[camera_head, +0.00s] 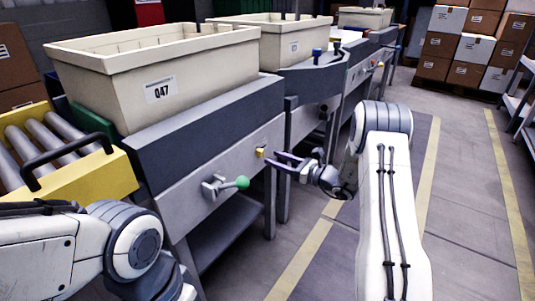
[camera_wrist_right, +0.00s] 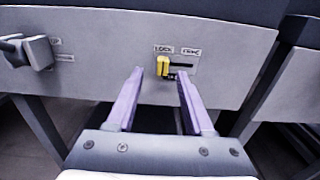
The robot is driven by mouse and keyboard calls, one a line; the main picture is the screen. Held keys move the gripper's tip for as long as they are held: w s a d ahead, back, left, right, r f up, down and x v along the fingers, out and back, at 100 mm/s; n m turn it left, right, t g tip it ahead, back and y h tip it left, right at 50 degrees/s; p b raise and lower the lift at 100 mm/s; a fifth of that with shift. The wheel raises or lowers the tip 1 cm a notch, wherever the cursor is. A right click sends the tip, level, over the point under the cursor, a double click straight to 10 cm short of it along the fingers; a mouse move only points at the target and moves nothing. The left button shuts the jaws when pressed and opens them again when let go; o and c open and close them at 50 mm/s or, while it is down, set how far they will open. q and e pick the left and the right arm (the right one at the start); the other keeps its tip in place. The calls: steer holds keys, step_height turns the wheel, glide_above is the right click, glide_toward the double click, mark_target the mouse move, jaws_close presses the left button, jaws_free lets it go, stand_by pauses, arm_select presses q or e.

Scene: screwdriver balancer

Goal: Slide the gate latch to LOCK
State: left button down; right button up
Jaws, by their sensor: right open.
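The yellow gate latch (camera_wrist_right: 162,66) sits on the grey front panel, at the left end of a dark horizontal slot, below the label LOCK (camera_wrist_right: 164,49). A second label (camera_wrist_right: 191,51), which seems to read FREE, is above the slot's right part. In the head view the latch (camera_head: 260,152) is small, just beyond my right fingertips. My right gripper (camera_head: 275,160) is open and points at the panel. In the right wrist view its purple fingers (camera_wrist_right: 160,75) are apart and empty, with the latch between them in the picture; contact is not visible. My left gripper is out of view.
A lever with a green ball (camera_head: 242,183) sticks out of the panel left of the latch. A cream bin (camera_head: 205,75) marked Q47 stands above. A yellow roller conveyor (camera_head: 85,190) is at left. The floor aisle at right is clear.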

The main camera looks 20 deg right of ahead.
steer(key=p+v, duration=0.1)
steer(key=v, duration=0.4)
steer(key=shift+s+d, duration=0.15)
steer(key=shift+s, duration=0.2)
